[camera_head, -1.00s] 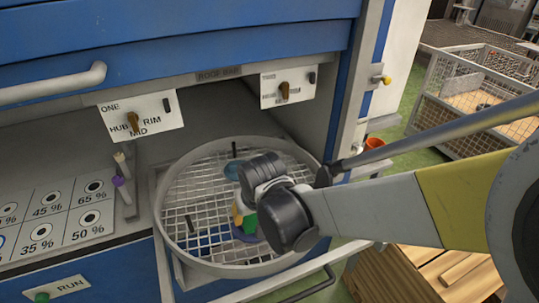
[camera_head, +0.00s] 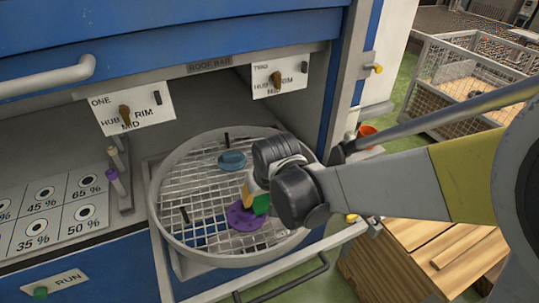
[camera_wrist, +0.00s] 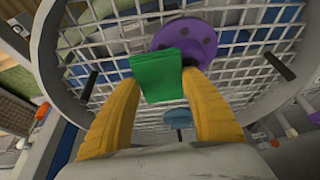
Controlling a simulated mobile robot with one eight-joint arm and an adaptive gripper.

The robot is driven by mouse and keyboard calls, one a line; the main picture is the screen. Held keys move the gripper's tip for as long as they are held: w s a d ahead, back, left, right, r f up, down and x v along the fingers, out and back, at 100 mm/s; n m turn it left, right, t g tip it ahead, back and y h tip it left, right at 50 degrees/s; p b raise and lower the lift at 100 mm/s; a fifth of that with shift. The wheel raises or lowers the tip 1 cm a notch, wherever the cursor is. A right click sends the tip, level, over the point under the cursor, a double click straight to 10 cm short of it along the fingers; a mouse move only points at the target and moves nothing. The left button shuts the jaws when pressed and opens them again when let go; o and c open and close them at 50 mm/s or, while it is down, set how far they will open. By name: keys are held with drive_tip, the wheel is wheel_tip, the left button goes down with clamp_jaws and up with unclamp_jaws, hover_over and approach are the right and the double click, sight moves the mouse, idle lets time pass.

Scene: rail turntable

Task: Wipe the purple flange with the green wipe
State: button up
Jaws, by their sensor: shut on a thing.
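The purple flange (camera_head: 243,217) is a flat disc with dark holes, lying on the mesh of the round turntable basket (camera_head: 160,215). In the wrist view the flange (camera_wrist: 190,38) is partly covered by the green wipe (camera_wrist: 158,74). My gripper (camera_wrist: 163,88) has yellow fingers and is shut on the green wipe, held between the fingertips. In the head view the wipe (camera_head: 261,204) is at the flange's right edge, partly hidden by my wrist. I cannot tell whether the wipe touches the flange.
A blue disc-shaped part (camera_head: 231,160) lies on the mesh behind the flange. Short dark posts (camera_head: 185,215) stand up from the mesh. The basket's raised rim surrounds it. Dial plates (camera_head: 134,112) hang above, and a wooden crate (camera_head: 410,265) is at right.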

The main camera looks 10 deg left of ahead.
wheel_tip(320, 180, up, 7)
drive_tip(key=p, duration=0.5)
